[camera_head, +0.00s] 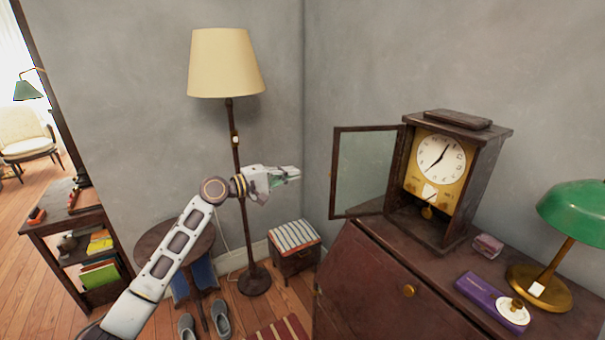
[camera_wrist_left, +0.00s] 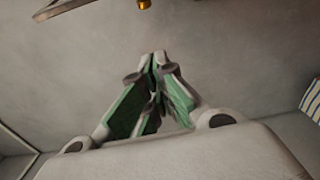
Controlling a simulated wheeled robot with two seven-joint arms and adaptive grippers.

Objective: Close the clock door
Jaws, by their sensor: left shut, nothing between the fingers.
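The wooden clock (camera_head: 441,175) stands upright on the dark red cabinet at the right of the head view. Its white dial and brass pendulum are uncovered. The clock door (camera_head: 364,170), a dark frame with a glass pane, hangs wide open to the left of the clock. My left gripper (camera_head: 297,174) is left of the door's free edge, apart from it, pointing right, shut and empty. In the left wrist view its green-padded fingers (camera_wrist_left: 156,62) meet in front of the grey wall. My right gripper is not in view.
A floor lamp (camera_head: 237,155) stands behind my left arm. The cabinet (camera_head: 385,280) holds a green desk lamp (camera_head: 578,212), a purple box (camera_head: 486,300) and a small pink box (camera_head: 487,246). A striped stool (camera_head: 293,238) and a round table (camera_head: 154,243) stand below my arm.

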